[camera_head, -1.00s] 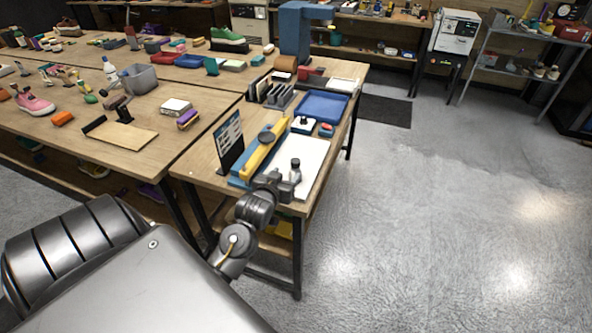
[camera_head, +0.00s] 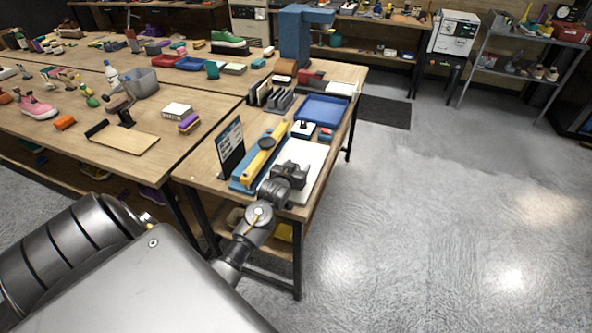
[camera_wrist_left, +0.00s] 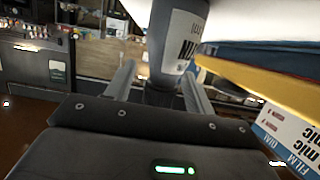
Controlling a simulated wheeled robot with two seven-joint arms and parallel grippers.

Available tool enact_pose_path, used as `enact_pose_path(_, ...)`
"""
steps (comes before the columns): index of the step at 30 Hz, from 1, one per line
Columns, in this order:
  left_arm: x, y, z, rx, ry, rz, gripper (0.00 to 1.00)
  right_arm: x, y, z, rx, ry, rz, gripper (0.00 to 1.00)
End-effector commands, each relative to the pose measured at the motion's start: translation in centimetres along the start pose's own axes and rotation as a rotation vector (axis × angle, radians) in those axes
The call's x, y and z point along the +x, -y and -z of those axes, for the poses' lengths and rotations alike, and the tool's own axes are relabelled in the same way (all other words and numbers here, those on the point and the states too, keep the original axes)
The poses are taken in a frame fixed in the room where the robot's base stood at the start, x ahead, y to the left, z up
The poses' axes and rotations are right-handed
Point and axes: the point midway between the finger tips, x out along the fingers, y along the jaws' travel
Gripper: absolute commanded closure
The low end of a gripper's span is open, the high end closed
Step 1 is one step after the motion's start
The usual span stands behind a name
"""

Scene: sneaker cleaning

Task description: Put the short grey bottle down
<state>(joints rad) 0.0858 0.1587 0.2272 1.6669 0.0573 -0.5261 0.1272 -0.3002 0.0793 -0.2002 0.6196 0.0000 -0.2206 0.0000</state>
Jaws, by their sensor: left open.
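The short grey bottle (camera_wrist_left: 172,52), with a white label, stands between the two fingers of my left gripper (camera_wrist_left: 160,88) in the left wrist view. The fingers are apart, one on each side of it. In the head view my left gripper (camera_head: 293,172) is over the white mat (camera_head: 312,152) near the front of the small table, and it hides the bottle there. The bottle's base is cut off in the wrist view, so its contact with the mat cannot be seen. My right gripper is not in view.
A blue and yellow tool (camera_head: 262,152) and an upright card (camera_head: 231,148) stand left of the mat. Open floor (camera_head: 450,210) lies right of the table (camera_head: 207,173).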

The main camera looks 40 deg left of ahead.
Motion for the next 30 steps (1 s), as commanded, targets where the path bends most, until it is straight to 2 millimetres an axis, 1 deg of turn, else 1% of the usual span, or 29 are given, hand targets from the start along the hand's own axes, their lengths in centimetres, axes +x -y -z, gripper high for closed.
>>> enact_pose_path(3, 0.54, 0.0, 0.0, 0.0, 0.0, 0.0, 0.46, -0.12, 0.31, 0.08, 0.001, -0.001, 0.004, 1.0)
enact_pose_path(9, 0.56, -0.01, -0.05, 0.0, 0.0, 0.0, 0.46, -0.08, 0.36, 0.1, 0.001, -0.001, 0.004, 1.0)
enact_pose_path(21, 0.54, -0.03, -0.03, 0.0, -0.001, -0.001, 0.99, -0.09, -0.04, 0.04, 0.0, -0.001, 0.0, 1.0)
enact_pose_path(30, 0.48, -0.04, 0.27, 0.0, -0.003, -0.001, 1.0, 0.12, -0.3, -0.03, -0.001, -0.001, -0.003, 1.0)
